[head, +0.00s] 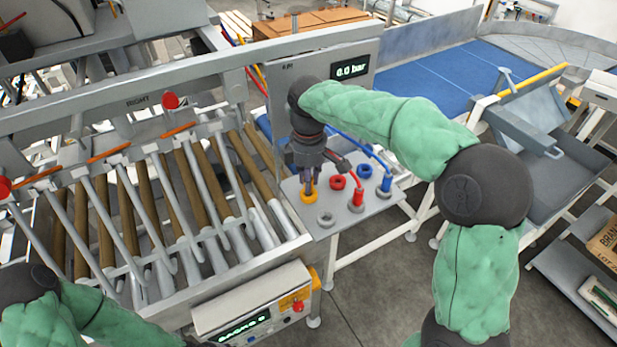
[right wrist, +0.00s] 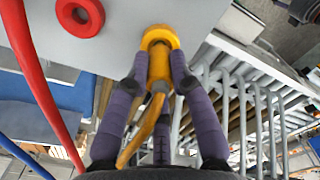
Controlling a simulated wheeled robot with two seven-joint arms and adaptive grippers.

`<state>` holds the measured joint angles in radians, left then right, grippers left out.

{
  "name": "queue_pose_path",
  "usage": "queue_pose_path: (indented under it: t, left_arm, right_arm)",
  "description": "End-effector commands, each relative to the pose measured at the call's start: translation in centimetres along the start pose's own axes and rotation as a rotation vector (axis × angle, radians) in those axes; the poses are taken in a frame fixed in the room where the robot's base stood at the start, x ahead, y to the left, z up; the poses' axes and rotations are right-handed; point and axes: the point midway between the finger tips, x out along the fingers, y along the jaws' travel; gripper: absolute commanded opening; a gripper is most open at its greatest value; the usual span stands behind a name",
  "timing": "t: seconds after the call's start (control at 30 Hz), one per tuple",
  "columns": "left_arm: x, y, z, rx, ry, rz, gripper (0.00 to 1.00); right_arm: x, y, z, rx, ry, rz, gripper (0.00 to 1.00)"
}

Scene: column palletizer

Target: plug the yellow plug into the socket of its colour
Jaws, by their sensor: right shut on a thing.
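My right gripper (head: 307,172) points down over the grey socket plate and is shut on the yellow plug (head: 308,187). The right wrist view shows the yellow plug (right wrist: 158,68) between the two fingertips (right wrist: 160,62), with its yellow hose running back toward my palm. The plug's tip is at the yellow socket ring (right wrist: 161,36), which also shows in the head view (head: 309,198). The tip seems to lie within the ring; how deep it sits I cannot tell. My left arm shows at the bottom left, its gripper out of view.
A red ring (head: 338,182), a blue ring (head: 365,171) and a grey ring (head: 326,219) are on the plate. A red plug (head: 357,197) and a blue plug (head: 386,182) stand upright there with hoses. The display (head: 350,69) reads 0.0 bar. Rollers lie left.

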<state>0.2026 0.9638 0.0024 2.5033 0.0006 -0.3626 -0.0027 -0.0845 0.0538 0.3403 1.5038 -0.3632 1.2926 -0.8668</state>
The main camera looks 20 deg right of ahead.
Motion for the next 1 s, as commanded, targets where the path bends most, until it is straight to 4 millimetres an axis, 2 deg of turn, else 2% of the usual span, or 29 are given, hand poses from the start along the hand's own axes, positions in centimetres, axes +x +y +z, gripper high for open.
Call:
queue_pose_path:
  t: [1.0]
  left_arm:
    - [0.32, -0.11, -0.01, 0.0, 0.0, 0.0, 0.4]
  right_arm:
    - [0.64, 0.01, 0.01, 0.0, 0.0, 0.0, 0.0]
